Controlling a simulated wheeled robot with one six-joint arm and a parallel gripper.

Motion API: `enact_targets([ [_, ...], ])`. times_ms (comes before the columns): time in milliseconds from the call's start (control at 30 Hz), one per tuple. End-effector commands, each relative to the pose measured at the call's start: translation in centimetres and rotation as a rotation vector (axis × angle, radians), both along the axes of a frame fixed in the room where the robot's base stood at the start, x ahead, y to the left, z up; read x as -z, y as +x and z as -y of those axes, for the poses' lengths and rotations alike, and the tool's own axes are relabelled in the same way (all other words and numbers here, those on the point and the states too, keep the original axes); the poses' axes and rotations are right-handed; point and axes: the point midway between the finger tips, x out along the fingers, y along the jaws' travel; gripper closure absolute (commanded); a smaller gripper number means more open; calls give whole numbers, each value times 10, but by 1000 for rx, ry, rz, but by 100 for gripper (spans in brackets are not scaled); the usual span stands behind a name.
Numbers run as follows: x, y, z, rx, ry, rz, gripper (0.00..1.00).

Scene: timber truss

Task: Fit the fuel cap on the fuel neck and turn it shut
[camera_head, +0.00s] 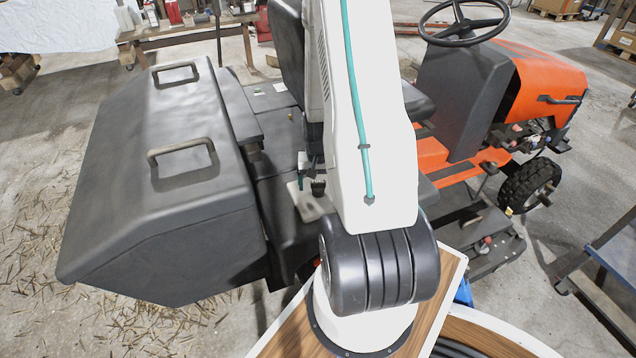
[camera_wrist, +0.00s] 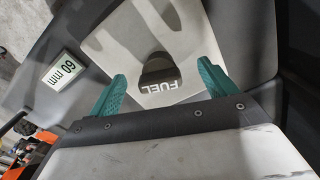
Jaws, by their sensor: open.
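The fuel cap (camera_wrist: 158,70) is black and marked FUEL. In the wrist view it shows at the middle, in front of a pale grey plate (camera_wrist: 205,45). In the head view the dark cap (camera_head: 318,188) shows over the pale plate (camera_head: 308,204), just left of my arm. My gripper (camera_wrist: 162,68) is open, with one teal finger on either side of the cap and a visible gap to each. In the head view my gripper is mostly hidden by my arm. The fuel neck is not visible; I cannot tell whether the cap sits on it.
A label reading 60 mm (camera_wrist: 65,70) is near the plate. A large grey box with two handles (camera_head: 165,190) stands at the left. The orange mower (camera_head: 535,75) with its steering wheel (camera_head: 464,22) is at the right. A workbench (camera_head: 190,30) is behind.

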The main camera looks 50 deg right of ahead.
Motion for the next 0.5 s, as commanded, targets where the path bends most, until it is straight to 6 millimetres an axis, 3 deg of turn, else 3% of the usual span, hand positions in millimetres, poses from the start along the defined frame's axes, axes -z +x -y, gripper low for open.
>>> enact_targets([
  [500, -19, 0, 0, 0, -2, 1, 16],
])
